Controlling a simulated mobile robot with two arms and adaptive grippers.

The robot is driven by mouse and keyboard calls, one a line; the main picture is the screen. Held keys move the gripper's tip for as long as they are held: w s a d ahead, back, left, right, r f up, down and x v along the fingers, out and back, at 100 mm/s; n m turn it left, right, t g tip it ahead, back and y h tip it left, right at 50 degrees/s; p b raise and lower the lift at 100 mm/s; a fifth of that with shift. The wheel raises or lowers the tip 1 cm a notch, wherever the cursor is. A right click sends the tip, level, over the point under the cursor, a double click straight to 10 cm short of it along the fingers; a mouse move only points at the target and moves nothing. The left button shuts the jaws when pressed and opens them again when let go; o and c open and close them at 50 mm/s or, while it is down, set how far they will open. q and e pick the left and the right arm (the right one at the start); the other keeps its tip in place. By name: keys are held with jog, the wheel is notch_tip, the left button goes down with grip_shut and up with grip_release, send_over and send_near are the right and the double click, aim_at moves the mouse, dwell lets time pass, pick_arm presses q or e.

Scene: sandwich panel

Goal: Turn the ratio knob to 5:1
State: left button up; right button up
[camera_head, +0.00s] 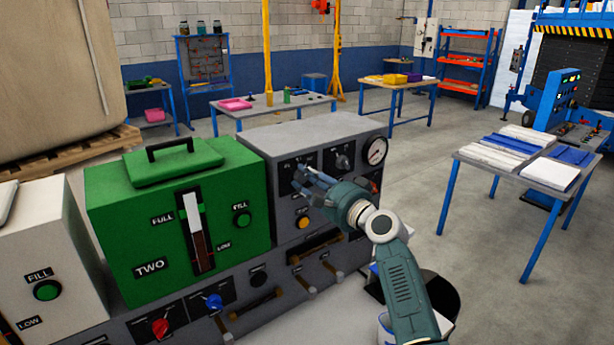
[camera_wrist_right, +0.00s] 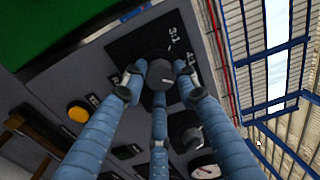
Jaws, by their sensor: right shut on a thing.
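The ratio knob (camera_wrist_right: 160,76) is a dark round knob on a black plate on the grey machine's front panel. In the right wrist view the labels 3:1 and 4:1 show beside it; a 5:1 label cannot be made out, nor can its exact setting. My right gripper (camera_head: 312,180) is at the upper left of the grey panel in the head view, its fingers hiding most of the knob. In the wrist view my right gripper's three blue fingers (camera_wrist_right: 160,88) close around the knob. My left gripper is in neither view.
A second knob (camera_head: 343,159) and a round gauge (camera_head: 375,151) sit right of the gripper. A yellow button (camera_head: 303,222) is below it. The green tank (camera_head: 165,210) stands to the left. Red (camera_head: 160,328) and blue (camera_head: 213,302) valve knobs sit lower on the machine.

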jog(key=shift+f+m, duration=0.1)
jog(key=shift+m, duration=0.4)
jog(key=o, duration=1.2)
jog(key=shift+c, duration=0.2)
jog(key=v, duration=1.2)
